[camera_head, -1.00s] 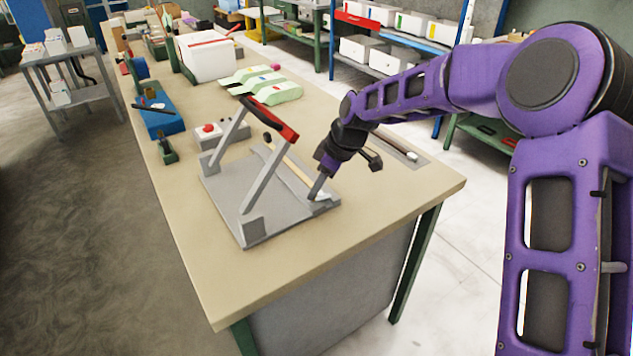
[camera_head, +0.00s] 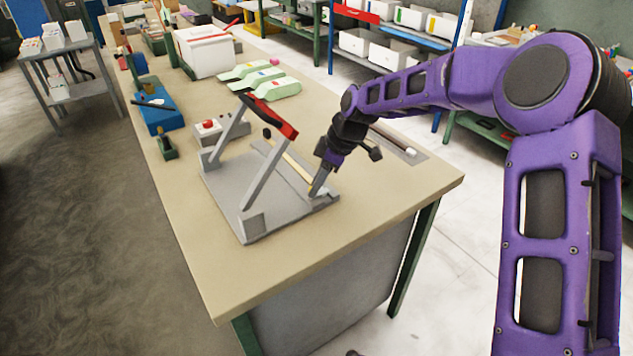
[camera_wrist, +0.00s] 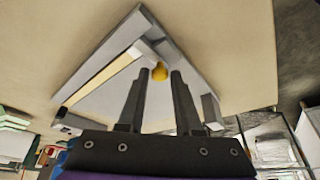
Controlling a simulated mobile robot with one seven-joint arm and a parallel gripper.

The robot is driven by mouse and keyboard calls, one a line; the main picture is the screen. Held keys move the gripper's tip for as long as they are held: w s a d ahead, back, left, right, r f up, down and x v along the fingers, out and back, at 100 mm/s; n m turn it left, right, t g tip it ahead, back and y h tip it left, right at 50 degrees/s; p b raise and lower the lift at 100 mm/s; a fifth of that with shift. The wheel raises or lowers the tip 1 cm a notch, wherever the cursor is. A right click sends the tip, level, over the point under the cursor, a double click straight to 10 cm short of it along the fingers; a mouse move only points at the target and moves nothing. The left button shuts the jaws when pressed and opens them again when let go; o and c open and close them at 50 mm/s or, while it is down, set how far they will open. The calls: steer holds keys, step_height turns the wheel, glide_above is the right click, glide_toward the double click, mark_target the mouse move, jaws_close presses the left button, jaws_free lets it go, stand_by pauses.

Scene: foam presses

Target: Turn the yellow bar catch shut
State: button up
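A grey press with a flat base plate (camera_head: 235,195) stands on the bench, its red-topped handle frame (camera_head: 270,117) tilted upward. A pale yellow strip (camera_head: 300,167) runs along the plate; it also shows in the wrist view (camera_wrist: 105,80). In the wrist view a small yellow knob-like piece (camera_wrist: 160,72), which looks like part of the catch, sits near the plate's corner. My gripper (camera_wrist: 159,75) has its two fingers apart, one on each side of this piece. I cannot tell whether they touch it. In the head view my gripper (camera_head: 314,193) points down at the plate's right edge and hides the catch.
A red-button box (camera_head: 209,130) and a blue device (camera_head: 158,115) stand left of and behind the press. Green-white packs (camera_head: 270,88) and a white box (camera_head: 205,52) lie farther back. The bench front (camera_head: 300,280) is clear.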

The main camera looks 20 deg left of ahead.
steer(key=shift+o, duration=1.4)
steer(key=shift+r, duration=0.1)
steer(key=p+v, duration=0.1)
steer(key=v, duration=1.6)
steer(key=shift+d, duration=0.1)
